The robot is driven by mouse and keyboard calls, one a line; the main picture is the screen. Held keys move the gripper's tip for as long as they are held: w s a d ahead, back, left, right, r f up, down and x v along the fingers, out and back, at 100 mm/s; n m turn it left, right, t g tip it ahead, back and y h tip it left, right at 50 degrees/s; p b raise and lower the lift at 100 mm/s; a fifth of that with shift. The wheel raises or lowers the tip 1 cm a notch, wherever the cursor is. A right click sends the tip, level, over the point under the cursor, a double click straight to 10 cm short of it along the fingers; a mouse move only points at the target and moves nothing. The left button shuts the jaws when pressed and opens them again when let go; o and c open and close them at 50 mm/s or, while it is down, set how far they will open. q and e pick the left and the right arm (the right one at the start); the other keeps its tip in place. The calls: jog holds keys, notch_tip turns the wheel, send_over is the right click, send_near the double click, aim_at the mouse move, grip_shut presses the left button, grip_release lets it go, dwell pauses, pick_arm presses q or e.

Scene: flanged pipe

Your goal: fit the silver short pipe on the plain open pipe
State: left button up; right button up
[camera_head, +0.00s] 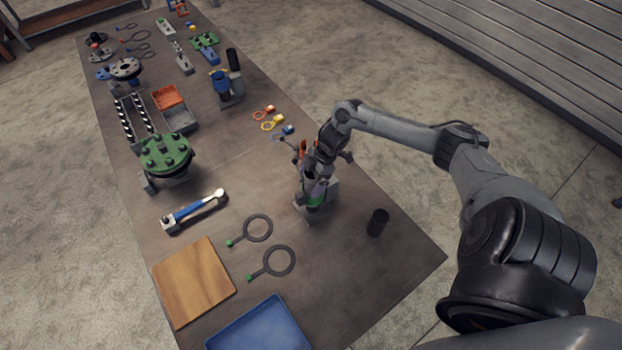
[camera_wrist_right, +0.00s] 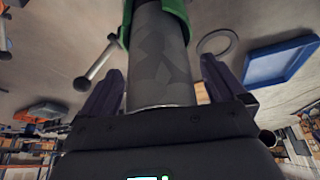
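My right gripper (camera_head: 314,172) points down over a small grey clamp stand (camera_head: 318,206) with a green part, near the table's right edge. In the right wrist view, a grey upright pipe (camera_wrist_right: 160,65) stands between my two dark fingers (camera_wrist_right: 160,85), its near rim close to the palm. A green collar (camera_wrist_right: 175,12) surrounds it farther off. The fingers are close beside the pipe; whether they touch it I cannot tell. I cannot tell whether this is the silver short pipe or the plain pipe. A short dark cylinder (camera_head: 378,222) stands to the right. My left gripper is not in view.
A blue tray (camera_head: 258,326), a wooden board (camera_head: 193,281) and two dark rings (camera_head: 257,228) (camera_head: 279,261) lie at the near end. Free table lies around the dark cylinder.

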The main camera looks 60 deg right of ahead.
jog(key=shift+s, duration=0.1)
jog(key=shift+d+r, duration=0.15)
jog(key=shift+r, duration=0.1)
jog(key=w+a+p+v, duration=0.1)
jog(key=p+v, duration=0.3)
jog(key=v, duration=0.5)
jog(key=w+a+r+p+v, duration=0.1)
jog(key=p+v, duration=0.4)
jog(key=v, duration=0.4)
jog(key=shift+a+r, duration=0.3)
jog(key=shift+r, duration=0.15)
